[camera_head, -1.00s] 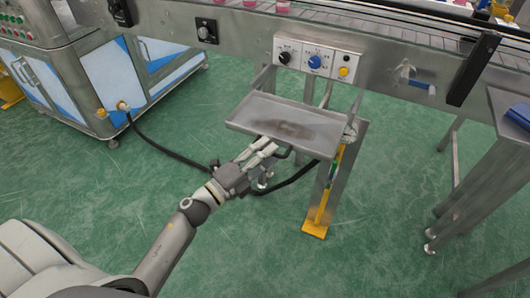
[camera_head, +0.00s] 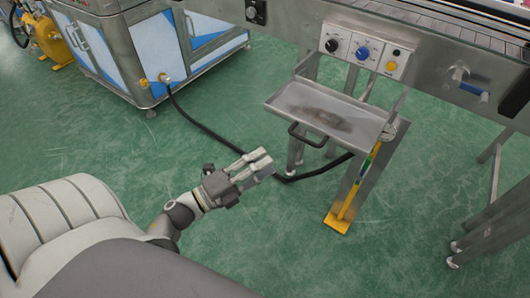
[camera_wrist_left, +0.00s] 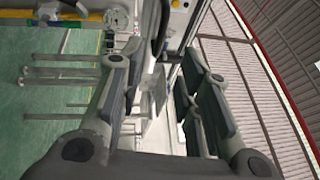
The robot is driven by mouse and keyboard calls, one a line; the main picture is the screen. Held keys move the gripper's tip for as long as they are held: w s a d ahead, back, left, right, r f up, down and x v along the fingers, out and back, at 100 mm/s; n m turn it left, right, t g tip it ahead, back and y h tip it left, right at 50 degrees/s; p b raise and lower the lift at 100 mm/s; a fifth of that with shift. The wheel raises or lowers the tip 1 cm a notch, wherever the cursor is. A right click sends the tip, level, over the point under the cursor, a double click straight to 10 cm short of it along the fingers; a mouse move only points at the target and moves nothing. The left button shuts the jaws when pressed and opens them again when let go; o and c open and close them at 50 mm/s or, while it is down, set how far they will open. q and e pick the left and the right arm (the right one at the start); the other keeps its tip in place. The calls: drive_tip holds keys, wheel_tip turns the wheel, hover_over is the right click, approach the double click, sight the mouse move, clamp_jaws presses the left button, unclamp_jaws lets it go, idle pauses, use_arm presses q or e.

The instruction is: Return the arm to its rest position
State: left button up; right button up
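My left gripper (camera_head: 262,163) is over the green floor, to the left of and nearer than the steel tray (camera_head: 285,104). It is clear of the tray and its black handle (camera_head: 307,137). In the left wrist view its two fingers (camera_wrist_left: 162,75) stand apart with nothing between them. The left arm (camera_head: 182,213) is bent, and my pale body covers the lower left of the head view. My right gripper is not in view.
A black hose (camera_head: 205,130) runs on the floor from the blue-white cabinet (camera_head: 150,50).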

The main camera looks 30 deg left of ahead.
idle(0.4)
use_arm(q)
drive_tip(key=w+a+f+n+y, duration=0.2)
drive_tip(key=a+f+n+y, duration=0.2)
drive_tip(key=f+n+y, duration=0.45)
drive_tip(key=s+d+f+n+g+y, duration=0.1)
drive_tip(key=s+f+n+g, duration=0.3)
drive_tip(key=f, duration=0.7)
drive_tip(key=s+d+f+n+g, duration=0.15)
drive_tip(key=f+n+g, duration=0.4)
drive_tip(key=f, duration=0.55)
drive_tip(key=s+d+f+n+g+h, duration=0.1)
drive_tip(key=s+d+f+n+g, duration=0.35)
drive_tip(key=s+f, duration=0.75)
drive_tip(key=s+r+m+g+p, duration=0.1)
drive_tip(key=s+r+g+p, duration=0.2)
drive_tip(key=s+p, duration=1.2)
drive_tip(key=s, duration=0.2)
drive_tip(key=shift+s+a+r, duration=0.2)
drive_tip(key=shift+s+a, duration=0.1)
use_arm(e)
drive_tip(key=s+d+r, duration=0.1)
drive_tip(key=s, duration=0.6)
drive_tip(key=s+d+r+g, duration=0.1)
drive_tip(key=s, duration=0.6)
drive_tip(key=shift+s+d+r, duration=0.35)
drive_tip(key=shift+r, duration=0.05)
